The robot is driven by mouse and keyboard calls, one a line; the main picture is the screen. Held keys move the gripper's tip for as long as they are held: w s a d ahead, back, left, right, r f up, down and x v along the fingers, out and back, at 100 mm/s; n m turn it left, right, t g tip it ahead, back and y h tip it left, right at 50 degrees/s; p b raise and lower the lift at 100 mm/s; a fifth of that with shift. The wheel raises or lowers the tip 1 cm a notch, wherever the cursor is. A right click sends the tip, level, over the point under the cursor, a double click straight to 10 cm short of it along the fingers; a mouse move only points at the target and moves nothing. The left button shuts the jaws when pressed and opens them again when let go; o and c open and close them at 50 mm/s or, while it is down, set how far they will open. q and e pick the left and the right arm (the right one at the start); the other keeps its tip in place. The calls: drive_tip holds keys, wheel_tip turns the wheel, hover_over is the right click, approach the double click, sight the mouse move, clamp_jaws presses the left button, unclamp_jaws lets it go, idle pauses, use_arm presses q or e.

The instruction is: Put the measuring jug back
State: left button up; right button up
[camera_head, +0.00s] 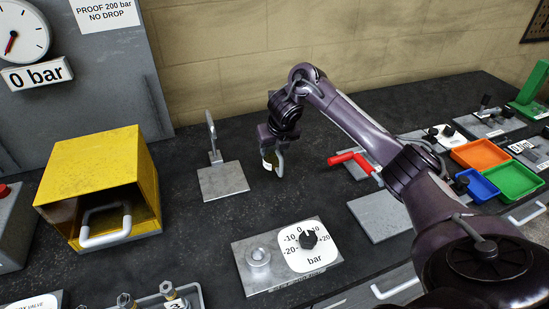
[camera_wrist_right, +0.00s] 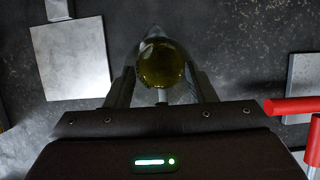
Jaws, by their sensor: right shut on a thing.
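The measuring jug (camera_head: 269,161) is a small clear vessel with yellow-green liquid and a handle. It is at mid-bench in the head view, right of a grey plate with an upright post (camera_head: 222,181). My right gripper (camera_head: 273,152) is above it and shut on it. In the right wrist view the jug (camera_wrist_right: 161,63) shows from above, its round opening dark yellow, between the two fingers of my right gripper (camera_wrist_right: 162,92). Its base is partly hidden, so I cannot tell whether it touches the bench. My left gripper is not in view.
A red-handled crank (camera_head: 350,158) is right of the jug. A yellow box (camera_head: 100,165) with a grey handle stands at left. A bar dial plate (camera_head: 262,280) is in front. Orange (camera_head: 480,153), blue and green trays are at right. Bare dark bench surrounds the jug.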

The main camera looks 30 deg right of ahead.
sight(274, 154)
wheel_tip(274, 154, down, 2)
drive_tip(key=shift+f, duration=0.4)
drive_tip(key=shift+f, duration=0.1)
drive_tip(key=o, duration=1.1)
drive_tip(key=shift+o, duration=0.2)
drive_tip(key=shift+r, duration=0.25)
drive_tip(key=p+v, duration=0.5)
drive_tip(key=v, duration=0.6)
drive_tip(key=shift+p, duration=0.35)
drive_tip(key=shift+s+a+r, duration=0.1)
drive_tip(key=shift+s+r, duration=0.1)
drive_tip(key=shift+r, duration=0.15)
drive_tip(key=shift+f, duration=0.1)
